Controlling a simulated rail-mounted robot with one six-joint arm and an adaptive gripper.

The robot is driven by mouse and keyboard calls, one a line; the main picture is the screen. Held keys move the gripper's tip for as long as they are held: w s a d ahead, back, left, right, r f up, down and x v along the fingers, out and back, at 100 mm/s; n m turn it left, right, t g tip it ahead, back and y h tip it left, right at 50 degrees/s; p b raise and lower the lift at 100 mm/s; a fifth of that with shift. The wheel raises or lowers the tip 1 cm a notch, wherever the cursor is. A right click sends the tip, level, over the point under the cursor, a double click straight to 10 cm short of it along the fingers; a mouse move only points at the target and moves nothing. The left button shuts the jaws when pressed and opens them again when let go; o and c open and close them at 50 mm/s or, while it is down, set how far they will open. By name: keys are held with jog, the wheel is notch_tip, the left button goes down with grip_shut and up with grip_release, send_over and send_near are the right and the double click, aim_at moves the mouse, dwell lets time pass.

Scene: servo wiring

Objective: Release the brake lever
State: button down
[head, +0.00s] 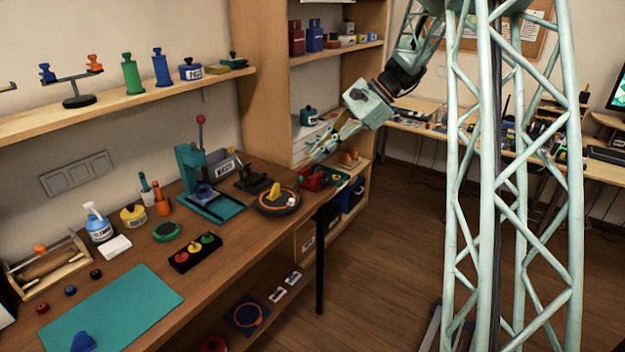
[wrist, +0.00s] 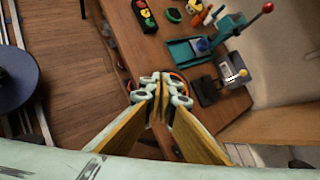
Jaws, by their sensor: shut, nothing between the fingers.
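My gripper (head: 322,152) is shut and empty, held in the air over the far right end of the workbench. In the wrist view my gripper (wrist: 160,88) has its fingers together, hiding most of a dark round turntable with an orange ring. In the head view the turntable (head: 264,209) sits near the bench's front edge, with an upright yellow piece (head: 275,191) on it. My gripper is above and to the right of it, apart from it. I cannot tell for certain which part is the brake lever.
A teal press (head: 187,168) with a red-knobbed handle (head: 200,120) stands behind the turntable. A black stand (head: 252,180) and a red device (head: 312,178) are close by. A box with red, yellow and green buttons (head: 195,250) lies left. Open floor (head: 380,270) is in front.

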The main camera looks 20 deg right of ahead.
jog(key=w+d+f+m+t, duration=0.1)
jog(key=w+d+f+m, duration=0.1)
jog(key=w+d+f, duration=0.2)
jog(key=w+d+f+m+t+y+b, duration=0.1)
jog(key=w+d+f+m+t, duration=0.1)
jog(key=d+f, duration=0.8)
jog(key=w+d+m, duration=0.1)
jog(key=w, duration=0.1)
jog(key=shift+w+d+f+m+y, duration=0.25)
jog(key=shift+w+d+m+y, duration=0.05)
jog(key=shift+w, duration=0.05)
jog(key=b, duration=0.3)
send_near(298, 183)
jog(key=f, duration=0.1)
jog(key=d+f, duration=0.1)
jog(key=f, duration=0.1)
jog(key=shift+d+f, duration=0.1)
jog(key=shift+d, duration=0.1)
jog(key=a, duration=0.1)
jog(key=w+a, duration=0.1)
jog(key=shift+w+a+r, duration=0.1)
jog(key=shift+a+r, duration=0.15)
jog(key=shift+r, duration=0.05)
jog(key=shift+w+a+r+b, duration=0.15)
jog(key=shift+w+a+b, duration=0.25)
jog(key=shift+a, duration=0.15)
jog(key=shift+a+r+p, duration=0.2)
jog(key=shift+p, duration=0.35)
jog(key=shift+d, duration=0.1)
